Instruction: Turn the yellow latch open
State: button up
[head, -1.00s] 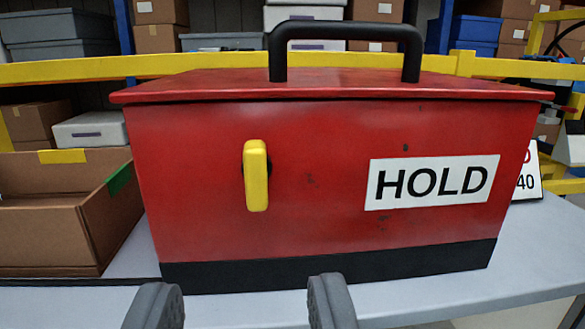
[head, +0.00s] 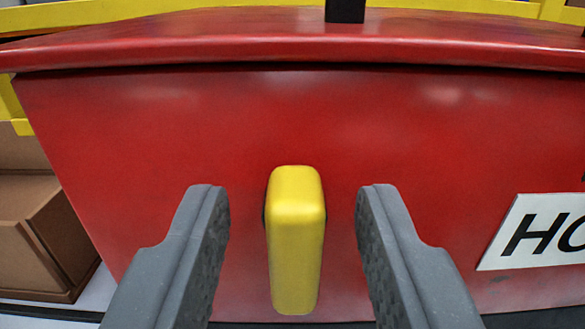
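The yellow latch (head: 295,240) is on the front face of the red box (head: 130,150), upright with its long side vertical. My gripper (head: 292,195) is open, with one grey finger to the left of the latch and one to the right. A gap of red shows between the latch and each finger, so neither appears to touch it. The latch's mount behind it is mostly hidden.
The box's lid (head: 200,42) overhangs above the latch, with part of a black handle (head: 345,10) on top. A white HOLD label (head: 540,232) is at the right.

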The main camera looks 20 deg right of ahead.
jog(key=shift+w+d, duration=0.1)
jog(key=shift+w, duration=0.25)
